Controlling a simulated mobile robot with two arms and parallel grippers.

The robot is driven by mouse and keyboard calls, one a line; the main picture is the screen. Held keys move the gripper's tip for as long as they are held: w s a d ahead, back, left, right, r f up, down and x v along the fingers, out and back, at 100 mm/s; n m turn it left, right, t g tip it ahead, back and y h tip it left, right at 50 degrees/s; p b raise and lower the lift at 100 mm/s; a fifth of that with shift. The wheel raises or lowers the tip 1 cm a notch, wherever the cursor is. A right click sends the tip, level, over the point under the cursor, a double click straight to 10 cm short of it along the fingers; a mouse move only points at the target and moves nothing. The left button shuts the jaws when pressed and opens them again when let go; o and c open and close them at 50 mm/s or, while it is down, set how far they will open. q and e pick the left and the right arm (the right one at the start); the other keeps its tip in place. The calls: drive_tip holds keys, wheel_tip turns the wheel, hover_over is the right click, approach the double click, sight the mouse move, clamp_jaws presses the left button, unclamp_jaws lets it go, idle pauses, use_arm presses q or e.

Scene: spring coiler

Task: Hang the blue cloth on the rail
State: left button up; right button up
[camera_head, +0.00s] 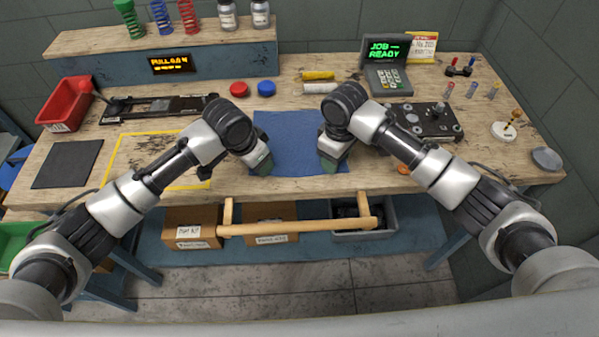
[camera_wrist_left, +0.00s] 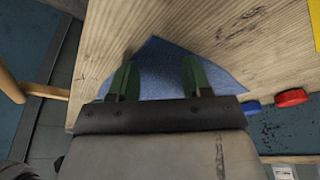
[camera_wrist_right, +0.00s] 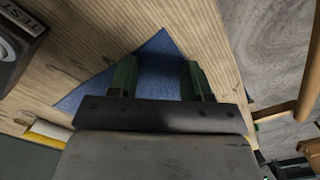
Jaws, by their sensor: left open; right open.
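The blue cloth (camera_head: 288,140) lies flat on the wooden workbench near its front edge. The wooden rail (camera_head: 300,228) runs along the bench front, below the tabletop. My left gripper (camera_head: 262,166) is open over the cloth's left front part; in the left wrist view its green fingers (camera_wrist_left: 155,80) are spread above a corner of the cloth (camera_wrist_left: 165,62). My right gripper (camera_head: 340,166) is open over the cloth's right front part; in the right wrist view its fingers (camera_wrist_right: 157,80) straddle another part of the cloth (camera_wrist_right: 160,55). I cannot tell whether the fingers touch the cloth.
Red (camera_head: 239,89) and blue (camera_head: 266,88) caps and yellow rolls (camera_head: 318,76) lie behind the cloth. A dark plate with fittings (camera_head: 425,119) is at right. A yellow-taped square (camera_head: 120,150) is at left. Cardboard boxes (camera_head: 192,240) and a grey bin (camera_head: 392,222) stand under the bench.

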use_arm(q)
drive_tip(key=shift+f, duration=0.1)
drive_tip(key=shift+c, duration=0.2)
use_arm(e)
drive_tip(key=shift+c, duration=0.2)
use_arm(q)
drive_tip(key=shift+s, duration=0.1)
drive_tip(key=c, duration=0.8)
use_arm(e)
drive_tip(key=shift+f, duration=0.1)
drive_tip(key=c, duration=0.8)
use_arm(q)
drive_tip(key=shift+f, duration=0.1)
clamp_jaws()
use_arm(e)
clamp_jaws()
use_arm(q)
drive_tip(key=shift+a, duration=0.1)
use_arm(e)
drive_tip(key=shift+d, duration=0.1)
